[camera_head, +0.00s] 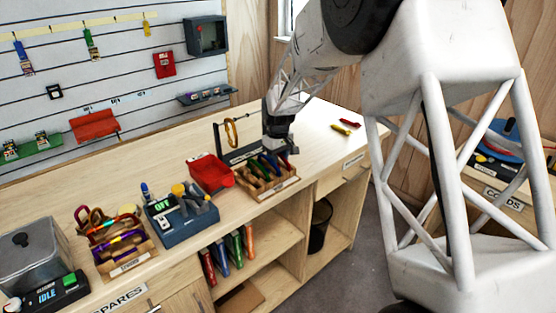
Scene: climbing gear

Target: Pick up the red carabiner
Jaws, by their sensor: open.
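A small red piece (350,122) lies flat on the bench top towards its right end, apart from my gripper; it may be the red carabiner, but it is too small to be sure of its shape. A yellow piece (341,130) lies just in front of it. My gripper (279,152) points down, open, over or just behind a wooden tray (274,188) holding several coloured pieces. Its fingertips are small and dark here, and I cannot tell whether they touch anything in the tray.
A red bin (211,173) stands left of the tray. A dark stand with an orange ring (231,132) rises behind it. A blue-grey station reading "OFF" (182,219) and a wooden rack of gear (127,262) stand further left. Bench around the red and yellow pieces is clear.

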